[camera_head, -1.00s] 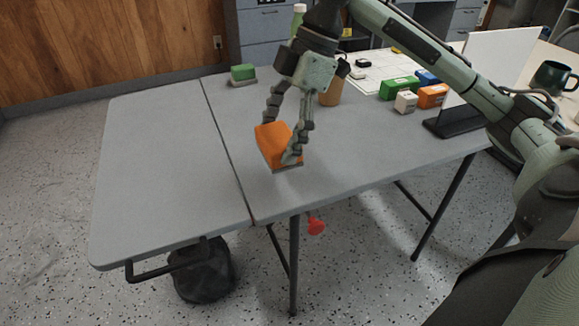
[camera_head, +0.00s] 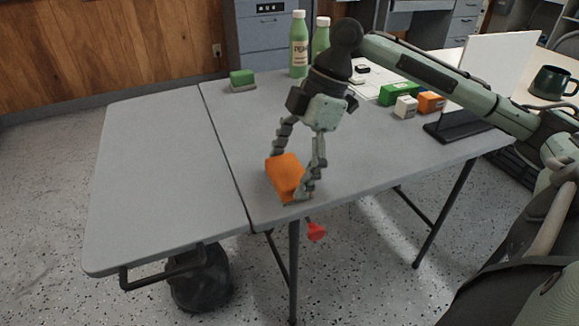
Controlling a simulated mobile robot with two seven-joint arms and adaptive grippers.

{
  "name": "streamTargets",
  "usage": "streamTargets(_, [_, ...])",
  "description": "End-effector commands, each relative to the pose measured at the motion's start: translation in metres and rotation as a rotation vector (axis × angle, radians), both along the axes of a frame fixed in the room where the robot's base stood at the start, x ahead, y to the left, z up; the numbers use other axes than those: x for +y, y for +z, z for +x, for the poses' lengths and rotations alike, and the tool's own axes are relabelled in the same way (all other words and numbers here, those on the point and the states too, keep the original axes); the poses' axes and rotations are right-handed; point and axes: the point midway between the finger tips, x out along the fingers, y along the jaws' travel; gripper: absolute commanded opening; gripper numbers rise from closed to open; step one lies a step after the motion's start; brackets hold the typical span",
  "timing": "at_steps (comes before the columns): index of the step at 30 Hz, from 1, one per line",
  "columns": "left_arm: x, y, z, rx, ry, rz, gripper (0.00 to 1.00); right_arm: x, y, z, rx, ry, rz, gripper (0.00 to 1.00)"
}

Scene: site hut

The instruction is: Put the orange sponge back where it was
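The orange sponge (camera_head: 286,173) has a greyish underside and is near the front edge of the grey folding table (camera_head: 165,180), just right of the seam. My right gripper (camera_head: 292,174) comes down over it from above, with one finger at its back left and the other at its front right. The fingers are closed on the sponge. I cannot tell whether its underside touches the table or is slightly above it. My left gripper is not in view.
A green sponge (camera_head: 242,78) lies at the back by the seam. Green bottles (camera_head: 299,45) stand behind my arm. Green, white and orange boxes (camera_head: 430,102), an upright white panel (camera_head: 497,70) and a dark mug (camera_head: 553,82) are at the right. The left table half is clear.

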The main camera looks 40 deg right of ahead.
Motion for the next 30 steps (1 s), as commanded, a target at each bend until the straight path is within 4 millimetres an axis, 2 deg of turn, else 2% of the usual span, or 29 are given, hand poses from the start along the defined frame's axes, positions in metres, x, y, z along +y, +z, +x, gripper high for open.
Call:
streamTargets(14, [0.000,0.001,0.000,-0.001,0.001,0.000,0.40,-0.002,0.005,0.000,-0.001,0.000,0.000,1.00])
streamTargets(20, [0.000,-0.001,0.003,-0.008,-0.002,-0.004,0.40,-0.014,0.037,-0.002,-0.003,-0.002,-0.002,1.00])
streamTargets(23, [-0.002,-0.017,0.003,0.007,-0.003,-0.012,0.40,-0.023,0.058,-0.003,-0.003,-0.002,-0.002,1.00])
streamTargets(30, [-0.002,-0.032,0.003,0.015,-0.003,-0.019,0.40,-0.039,0.099,-0.007,-0.003,-0.001,-0.001,1.00])
